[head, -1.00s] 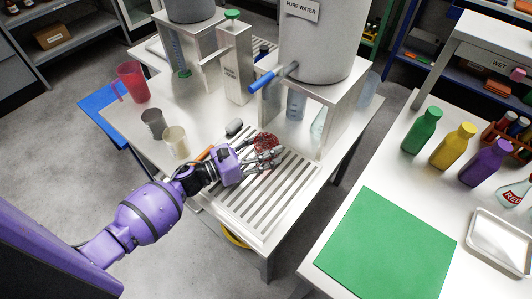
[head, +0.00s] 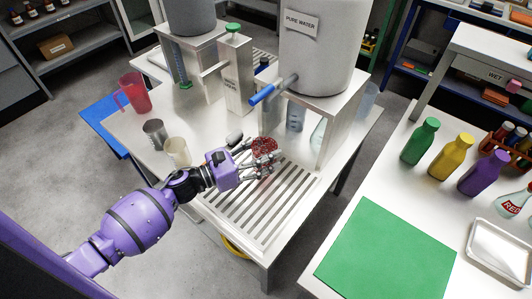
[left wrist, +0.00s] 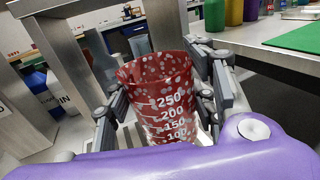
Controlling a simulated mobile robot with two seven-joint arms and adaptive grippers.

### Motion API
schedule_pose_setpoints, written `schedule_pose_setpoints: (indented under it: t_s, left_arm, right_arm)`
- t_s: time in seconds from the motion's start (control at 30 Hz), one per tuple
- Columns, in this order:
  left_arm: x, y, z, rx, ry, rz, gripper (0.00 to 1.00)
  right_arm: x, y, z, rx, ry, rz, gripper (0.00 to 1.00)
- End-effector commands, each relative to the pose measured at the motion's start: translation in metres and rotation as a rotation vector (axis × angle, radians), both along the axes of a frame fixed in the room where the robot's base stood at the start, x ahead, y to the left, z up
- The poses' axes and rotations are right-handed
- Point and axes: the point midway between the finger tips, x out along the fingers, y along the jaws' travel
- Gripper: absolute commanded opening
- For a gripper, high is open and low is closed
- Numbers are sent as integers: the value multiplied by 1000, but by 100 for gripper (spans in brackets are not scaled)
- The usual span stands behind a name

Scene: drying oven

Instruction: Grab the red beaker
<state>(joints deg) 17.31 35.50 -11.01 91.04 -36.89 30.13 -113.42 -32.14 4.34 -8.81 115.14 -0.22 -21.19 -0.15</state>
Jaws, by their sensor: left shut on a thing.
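The red beaker (left wrist: 160,95) has white speckles and white volume marks, and it stands upright between the fingers in the left wrist view. In the head view the red beaker (head: 264,146) shows at the tip of my purple left arm, over the slotted drain area. My left gripper (head: 255,153) is shut on it, with grey fingers on both sides of the glass; it also shows in the left wrist view (left wrist: 165,110). The beaker's bottom is hidden, so I cannot tell whether it touches the drain slots. My right gripper is not in view.
A large pure water tank (head: 318,55) on a metal stand (head: 345,105) is close behind the beaker. A red jug (head: 134,92), a grey cup (head: 154,133) and a cream cup (head: 177,151) stand left. A green mat (head: 385,250) lies on the right table.

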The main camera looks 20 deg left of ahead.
Motion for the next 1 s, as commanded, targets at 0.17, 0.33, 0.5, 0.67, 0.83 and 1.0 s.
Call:
schedule_pose_setpoints:
  t_s: [0.17,0.33,0.5,0.67,0.83,1.0]
  left_arm:
    - [-17,1,21,1,-2,-2,19]
    - [-33,2,40,1,-2,-2,19]
    - [-53,3,50,1,1,-1,19]
    - [-72,4,59,0,0,-1,19]
    - [-90,5,67,0,0,-1,19]
    - [-104,6,74,0,0,0,19]
  right_arm:
    - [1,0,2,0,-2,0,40]
    - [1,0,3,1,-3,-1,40]
    - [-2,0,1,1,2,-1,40]
    - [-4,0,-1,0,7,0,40]
    - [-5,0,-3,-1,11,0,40]
    - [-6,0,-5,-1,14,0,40]
